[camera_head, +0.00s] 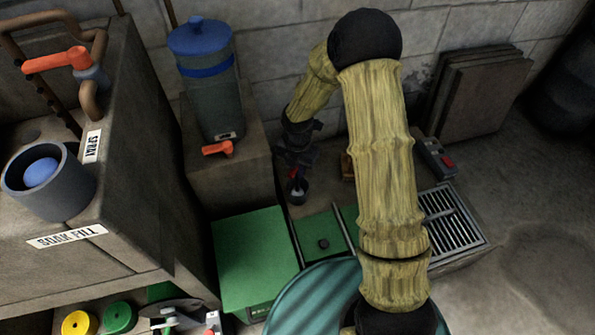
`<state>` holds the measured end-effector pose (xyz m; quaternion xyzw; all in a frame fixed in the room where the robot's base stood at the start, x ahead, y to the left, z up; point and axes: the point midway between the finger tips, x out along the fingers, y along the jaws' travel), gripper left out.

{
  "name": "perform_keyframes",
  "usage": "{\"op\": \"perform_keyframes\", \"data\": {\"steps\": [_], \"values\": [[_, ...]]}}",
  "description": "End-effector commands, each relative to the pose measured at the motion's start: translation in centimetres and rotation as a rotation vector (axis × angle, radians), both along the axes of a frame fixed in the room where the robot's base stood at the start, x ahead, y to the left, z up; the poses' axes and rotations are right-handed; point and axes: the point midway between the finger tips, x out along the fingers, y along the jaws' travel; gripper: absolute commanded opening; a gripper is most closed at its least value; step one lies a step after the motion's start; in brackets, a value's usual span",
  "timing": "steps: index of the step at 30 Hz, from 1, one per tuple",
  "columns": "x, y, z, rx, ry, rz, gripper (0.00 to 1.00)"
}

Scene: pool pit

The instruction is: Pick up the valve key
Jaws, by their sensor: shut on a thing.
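My gripper (296,166) is at the end of my bamboo-like arm, pointing down near the back wall, right of the barrel's block. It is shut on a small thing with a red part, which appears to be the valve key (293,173). The fingers hide most of it, so its full shape cannot be made out. Just below is a small dark cup-like holder (298,193). I cannot tell whether the key is still inside the holder or clear of it.
A blue-lidded barrel (207,80) with an orange tap stands on a block at left. A concrete bench (120,190) carries a grey cup with a blue ball. Green panels (255,262) lie in front. A metal grate (452,220) and leaning slabs (478,95) are at right.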

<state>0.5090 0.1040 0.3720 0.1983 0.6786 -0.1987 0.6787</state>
Motion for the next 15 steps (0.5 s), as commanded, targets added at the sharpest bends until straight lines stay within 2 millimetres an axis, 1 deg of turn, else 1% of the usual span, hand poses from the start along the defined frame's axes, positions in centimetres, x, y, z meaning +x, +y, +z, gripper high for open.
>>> {"op": "perform_keyframes", "data": {"steps": [1,5,9,12,15], "values": [[0.0,0.0,1.0,0.001,-0.002,0.000,0.00],[0.1,-0.1,3.3,0.001,-0.003,0.000,0.00],[0.1,0.0,6.1,0.000,-0.002,0.000,0.00],[0.1,0.0,7.7,0.001,-0.002,-0.001,0.00],[0.0,0.0,8.8,0.001,-0.001,-0.001,0.00]]}}
